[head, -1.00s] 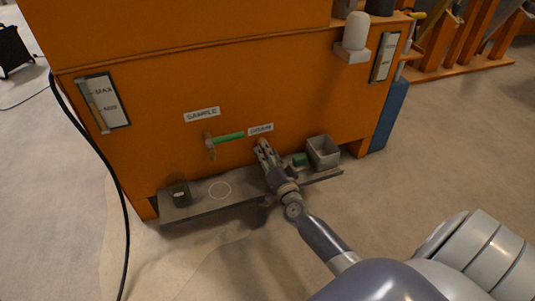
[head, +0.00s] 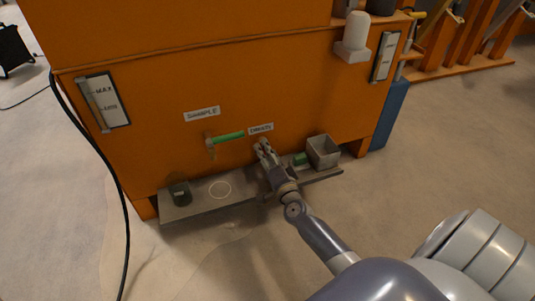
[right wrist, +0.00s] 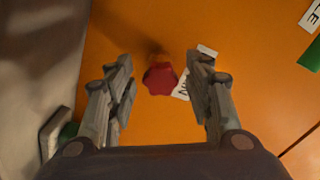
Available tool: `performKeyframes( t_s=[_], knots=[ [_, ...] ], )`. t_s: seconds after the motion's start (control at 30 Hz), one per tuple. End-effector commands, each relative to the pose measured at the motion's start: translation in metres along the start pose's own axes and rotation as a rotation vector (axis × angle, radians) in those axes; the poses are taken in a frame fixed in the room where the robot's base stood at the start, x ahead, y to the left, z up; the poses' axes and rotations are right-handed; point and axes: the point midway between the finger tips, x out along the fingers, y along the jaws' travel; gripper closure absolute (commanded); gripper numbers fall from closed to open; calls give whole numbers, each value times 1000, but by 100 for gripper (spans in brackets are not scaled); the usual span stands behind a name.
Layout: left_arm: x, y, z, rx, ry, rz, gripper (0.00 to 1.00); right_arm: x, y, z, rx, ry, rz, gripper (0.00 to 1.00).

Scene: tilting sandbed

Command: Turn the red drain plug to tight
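The red drain plug (right wrist: 160,78) sticks out of the orange tank wall in the right wrist view. My right gripper (right wrist: 162,70) is open, with one finger to each side of the plug and a gap on both sides. In the head view my right gripper (head: 264,148) points at the wall just below the DRAIN label (head: 261,128). Its fingers mostly hide the plug there; only a trace of red shows between them. My left gripper is not in view.
A green-handled sample tap (head: 228,136) sits on the wall left of the gripper. Below is a grey shelf (head: 200,207) with a dark glass jar (head: 180,190), a green item (head: 300,159) and a square grey container (head: 323,152). A black cable (head: 107,170) hangs at the left.

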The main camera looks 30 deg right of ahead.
Motion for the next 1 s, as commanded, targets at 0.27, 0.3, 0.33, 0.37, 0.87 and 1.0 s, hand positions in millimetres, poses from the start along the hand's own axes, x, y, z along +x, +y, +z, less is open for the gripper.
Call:
performKeyframes(
  t_s=[0.27, 0.3, 0.33, 0.37, 0.87, 1.0],
  knots=[
    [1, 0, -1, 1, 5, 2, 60, 0, 0, 0, 0, 1, 0, 49],
    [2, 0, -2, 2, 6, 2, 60, -1, 0, 0, 0, 1, 0, 49],
    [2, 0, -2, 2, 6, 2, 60, -2, 0, 0, 0, 1, 0, 49],
    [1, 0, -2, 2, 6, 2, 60, -4, 0, 0, 0, 1, 0, 49],
    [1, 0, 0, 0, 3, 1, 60, -92, 1, 0, -1, -1, 2, 49],
    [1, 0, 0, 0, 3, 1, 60, -110, 0, 0, -2, -1, 1, 49]
  ],
)
